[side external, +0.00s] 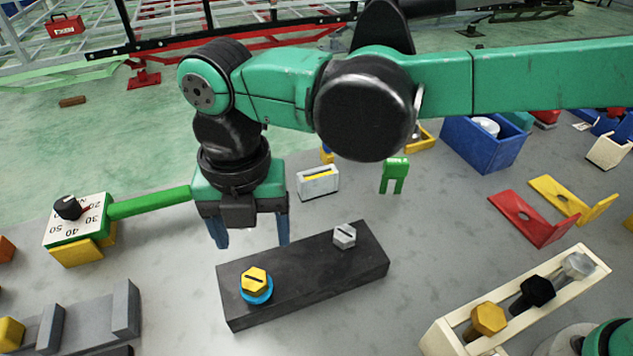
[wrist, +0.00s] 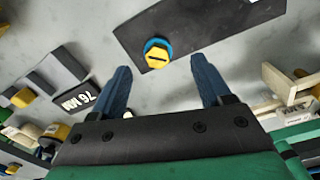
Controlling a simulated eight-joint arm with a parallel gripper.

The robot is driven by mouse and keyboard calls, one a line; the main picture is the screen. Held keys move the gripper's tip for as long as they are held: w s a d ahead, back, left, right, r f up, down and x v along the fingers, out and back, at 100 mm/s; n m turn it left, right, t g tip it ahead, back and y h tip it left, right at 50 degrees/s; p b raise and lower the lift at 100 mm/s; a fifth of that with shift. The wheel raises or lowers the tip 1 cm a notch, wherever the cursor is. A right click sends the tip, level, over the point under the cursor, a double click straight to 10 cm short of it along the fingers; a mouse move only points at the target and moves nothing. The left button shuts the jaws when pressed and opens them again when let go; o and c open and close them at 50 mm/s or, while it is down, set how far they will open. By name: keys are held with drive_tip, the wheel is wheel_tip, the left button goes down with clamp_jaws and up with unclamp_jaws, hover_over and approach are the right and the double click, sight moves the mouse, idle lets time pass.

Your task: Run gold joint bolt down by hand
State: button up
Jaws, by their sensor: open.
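The gold joint bolt (side external: 254,281) has a slotted hex head and sits on a blue ring (side external: 257,294) at the near left end of a dark block (side external: 320,283). In the wrist view the gold bolt (wrist: 157,53) lies beyond the fingertips, between their lines. A silver slotted bolt (side external: 344,236) sits at the block's other end. My gripper (side external: 249,243) is open and empty, its two blue fingers pointing down behind the block's left part in the side view. The wrist view shows the fingers (wrist: 160,74) spread apart, touching nothing.
A cream rack (side external: 450,340) holds gold, black and silver bolts at the lower right. A green-handled dial tool (side external: 78,222) lies at the left. A small white box (side external: 318,181) and a green piece (side external: 395,175) stand behind the block. Grey brackets (side external: 85,322) are at the lower left.

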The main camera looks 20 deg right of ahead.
sight(254, 273)
drive_tip(key=shift+s+a+f+n, duration=0.25)
drive_tip(key=shift+a+f+n, duration=0.1)
drive_tip(key=shift+a+n, duration=0.15)
drive_tip(key=shift+a+f, duration=0.1)
drive_tip(key=shift+f, duration=0.2)
wheel_tip(254, 273, down, 5)
clamp_jaws()
